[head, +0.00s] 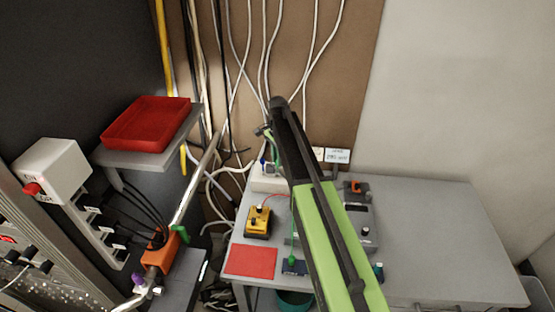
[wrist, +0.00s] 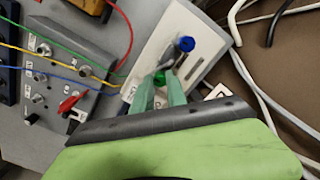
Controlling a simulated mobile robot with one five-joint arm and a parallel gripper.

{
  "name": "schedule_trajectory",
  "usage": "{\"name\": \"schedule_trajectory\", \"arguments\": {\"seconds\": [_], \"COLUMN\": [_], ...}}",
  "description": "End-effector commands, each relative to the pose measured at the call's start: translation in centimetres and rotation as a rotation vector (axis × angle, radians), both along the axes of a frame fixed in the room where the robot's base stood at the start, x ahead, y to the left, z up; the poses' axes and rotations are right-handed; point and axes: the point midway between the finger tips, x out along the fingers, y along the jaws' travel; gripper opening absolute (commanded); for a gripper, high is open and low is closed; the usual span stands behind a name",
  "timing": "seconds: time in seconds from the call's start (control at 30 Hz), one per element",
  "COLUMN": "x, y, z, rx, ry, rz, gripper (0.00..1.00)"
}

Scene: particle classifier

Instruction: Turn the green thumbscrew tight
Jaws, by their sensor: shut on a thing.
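The fingers hide part of the thumbscrew. A blue knob (wrist: 186,44) stands close by on the same box, with a grey stem beside it. In the head view my gripper (head: 272,152) reaches down at the back of the table by the pale box (head: 267,184); the thumbscrew cannot be made out there.
A yellow box (head: 258,222) and a red mat (head: 251,261) lie on the grey table (head: 440,230). A grey panel (wrist: 70,75) with coloured leads is beside the pale box. White cables (wrist: 285,110) hang close behind. The table's right side is clear.

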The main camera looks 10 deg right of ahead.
Motion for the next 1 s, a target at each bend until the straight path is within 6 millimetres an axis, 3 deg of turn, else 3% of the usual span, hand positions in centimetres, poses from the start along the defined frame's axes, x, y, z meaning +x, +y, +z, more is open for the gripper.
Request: {"name": "schedule_trajectory", "arguments": {"seconds": [0.33, 0.37, 0.53, 0.83, 1.0], "x": [0.0, 0.0, 0.0, 0.0, 0.0], "y": [0.0, 0.0, 0.0, 0.0, 0.0], "z": [0.0, 0.0, 0.0, 0.1, 1.4], "rx": [0.000, 0.000, 0.000, 0.000, 0.000], "ry": [0.000, 0.000, 0.000, 0.000, 0.000], "rz": [-0.001, -0.001, -0.001, 0.000, 0.000], "gripper": [0.00, 0.20, 0.41, 0.41, 0.41]}}
